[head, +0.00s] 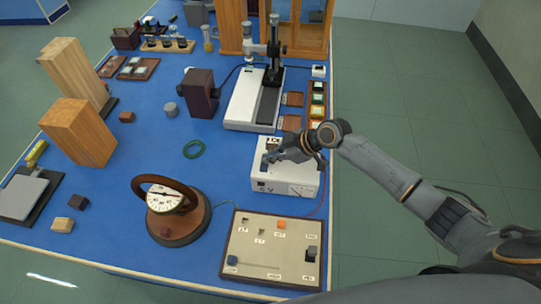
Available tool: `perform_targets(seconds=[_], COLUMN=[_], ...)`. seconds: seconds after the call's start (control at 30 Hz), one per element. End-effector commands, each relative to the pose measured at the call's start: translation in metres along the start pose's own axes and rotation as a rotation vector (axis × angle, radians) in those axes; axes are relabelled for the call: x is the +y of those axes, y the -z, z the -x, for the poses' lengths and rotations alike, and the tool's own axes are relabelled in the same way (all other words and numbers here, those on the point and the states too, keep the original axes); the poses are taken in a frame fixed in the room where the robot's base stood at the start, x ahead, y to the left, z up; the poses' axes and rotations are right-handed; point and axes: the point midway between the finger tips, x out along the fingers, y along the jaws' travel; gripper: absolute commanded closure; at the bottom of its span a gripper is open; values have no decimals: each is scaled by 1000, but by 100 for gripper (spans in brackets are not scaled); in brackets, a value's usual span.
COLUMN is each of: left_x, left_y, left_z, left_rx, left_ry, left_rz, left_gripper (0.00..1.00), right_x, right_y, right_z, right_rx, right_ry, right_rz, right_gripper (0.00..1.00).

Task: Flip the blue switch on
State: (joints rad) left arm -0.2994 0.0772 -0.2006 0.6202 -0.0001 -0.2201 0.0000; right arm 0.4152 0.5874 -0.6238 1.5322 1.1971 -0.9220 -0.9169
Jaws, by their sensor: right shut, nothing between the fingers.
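My right gripper (274,156) is shut and empty, over the top of a white instrument box (287,184) near the right table edge. A small dark-blue piece (264,165), which looks like a switch, shows on the box right at the fingertips. I cannot tell whether the fingers touch it or which way it is set. A control panel (245,225) lies in front of the box, with a blue block-shaped control (232,260) at its front left, an orange one (281,224) at its back and a dark one (311,253) at its right. My left gripper is not in view.
A round dial meter (166,197) on a wooden base stands left of the panel. A white stand instrument (244,100) is behind the box. Wooden blocks (77,133) stand on the left. The blue table (135,170) has free room mid-left; floor lies to the right.

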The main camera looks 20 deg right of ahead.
Motion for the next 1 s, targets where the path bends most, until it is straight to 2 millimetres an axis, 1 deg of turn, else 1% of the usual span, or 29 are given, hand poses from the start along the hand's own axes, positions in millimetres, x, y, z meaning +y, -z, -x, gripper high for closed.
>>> perform_targets(seconds=[0.17,0.2,0.23,0.47,0.8,1.0], left_x=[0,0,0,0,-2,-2], left_y=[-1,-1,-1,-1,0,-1], left_z=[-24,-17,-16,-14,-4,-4], left_rx=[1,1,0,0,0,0], left_ry=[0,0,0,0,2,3], left_rz=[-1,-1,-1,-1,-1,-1], left_gripper=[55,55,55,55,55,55], right_x=[4,3,2,0,-15,-16], right_y=[-10,-6,-5,-7,-5,-5], right_z=[-10,-6,-5,-5,-3,-3], right_rx=[0,0,-1,-5,-8,-8], right_ry=[54,58,57,59,65,64], right_rz=[-58,-60,-59,-59,-60,-60], right_gripper=[100,100,100,100,100,100])
